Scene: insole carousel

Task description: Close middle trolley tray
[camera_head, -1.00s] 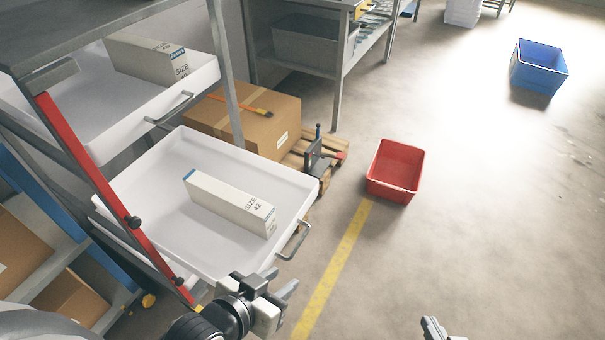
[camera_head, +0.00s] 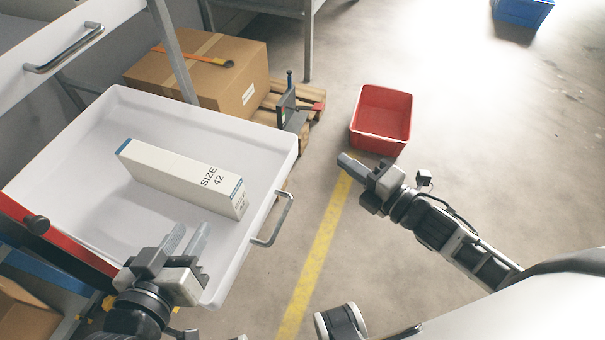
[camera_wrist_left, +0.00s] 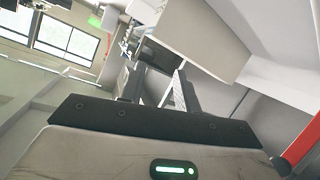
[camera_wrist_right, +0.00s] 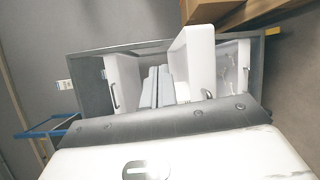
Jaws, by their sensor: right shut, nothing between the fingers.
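The white tray (camera_head: 95,125) is pulled out from the trolley in the head view, below a higher white tray (camera_head: 110,20). A long white box marked SIZE 42 (camera_head: 180,178) lies in it. The tray's metal handle (camera_head: 273,220) is on its right side. My left gripper (camera_head: 188,238) is open over the tray's near edge, apart from the box. Its spread fingers also show in the left wrist view (camera_wrist_left: 160,88). My right gripper (camera_head: 346,162) is shut and empty, right of the handle and clear of it. Its fingers are together in the right wrist view (camera_wrist_right: 157,85).
A red bin (camera_head: 381,120) stands on the floor beyond my right gripper. A cardboard box (camera_head: 205,75) and wooden pallet (camera_head: 298,105) are behind the tray. The trolley's red bar (camera_head: 60,245) is at left.

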